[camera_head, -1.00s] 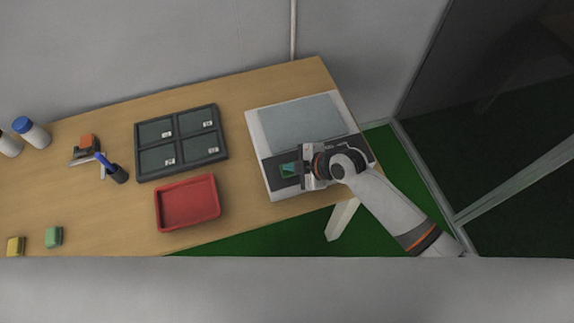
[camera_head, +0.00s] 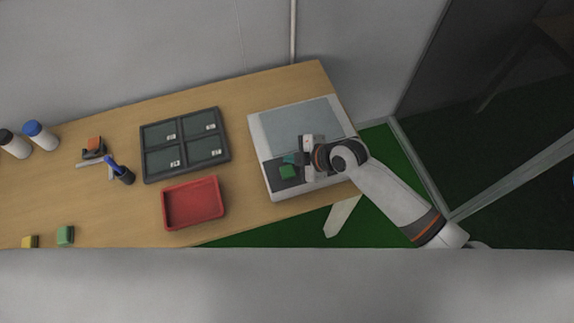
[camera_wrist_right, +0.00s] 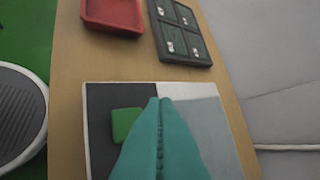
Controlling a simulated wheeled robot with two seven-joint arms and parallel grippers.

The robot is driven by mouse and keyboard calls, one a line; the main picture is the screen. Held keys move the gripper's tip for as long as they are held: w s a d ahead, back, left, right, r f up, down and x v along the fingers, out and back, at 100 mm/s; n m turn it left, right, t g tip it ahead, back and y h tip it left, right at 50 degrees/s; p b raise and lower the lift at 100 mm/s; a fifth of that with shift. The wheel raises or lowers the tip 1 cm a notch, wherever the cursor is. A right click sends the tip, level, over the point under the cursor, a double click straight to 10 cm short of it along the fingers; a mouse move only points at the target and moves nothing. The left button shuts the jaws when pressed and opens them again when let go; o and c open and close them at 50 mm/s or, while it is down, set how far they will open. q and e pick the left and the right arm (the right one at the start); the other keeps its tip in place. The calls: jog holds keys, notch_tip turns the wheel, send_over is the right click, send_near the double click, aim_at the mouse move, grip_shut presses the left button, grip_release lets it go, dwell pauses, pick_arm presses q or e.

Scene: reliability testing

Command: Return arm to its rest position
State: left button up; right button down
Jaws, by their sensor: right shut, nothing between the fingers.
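My right gripper (camera_head: 288,159) is over the white machine (camera_head: 258,133) at the right end of the table. Its teal fingers are shut together with nothing between them, clearest in the right wrist view (camera_wrist_right: 159,102). The machine has a pale grey-blue top panel (camera_head: 300,120) and a dark front strip with a green square (camera_head: 289,172), which also shows in the right wrist view (camera_wrist_right: 124,122). The fingertips appear just beside the green square; whether they touch the machine I cannot tell. My right arm reaches in from the lower right. My left gripper is not in view.
Left of the machine are a red tray (camera_head: 166,211) and a dark four-compartment tray (camera_head: 186,141). A wall stands behind the table.

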jog(key=shift+s, duration=0.2)
jog(key=s+d+r+m+g+h, duration=0.1)
jog(key=s+d+r+m+h, duration=0.25)
jog(key=s+d+m, duration=0.65)
jog(key=s+d+r+m+h, duration=0.2)
jog(key=s+d+m+h, duration=0.2)
jog(key=s+d+m, duration=0.6)
notch_tip(320, 180, down, 29)
jog(key=s+n+g+b, duration=0.1)
jog(key=s+b, duration=0.1)
jog(key=b, duration=0.2)
jog(key=s+d+f+g+b, duration=0.1)
jog(key=s+d+f+b, duration=0.1)
jog(key=s+f, duration=1.4)
notch_tip(320, 180, down, 4)
jog(key=shift+s+d+f+g+b, duration=0.1)
jog(key=shift+s+d+g+b, duration=0.15)
jog(key=shift+b, duration=0.5)
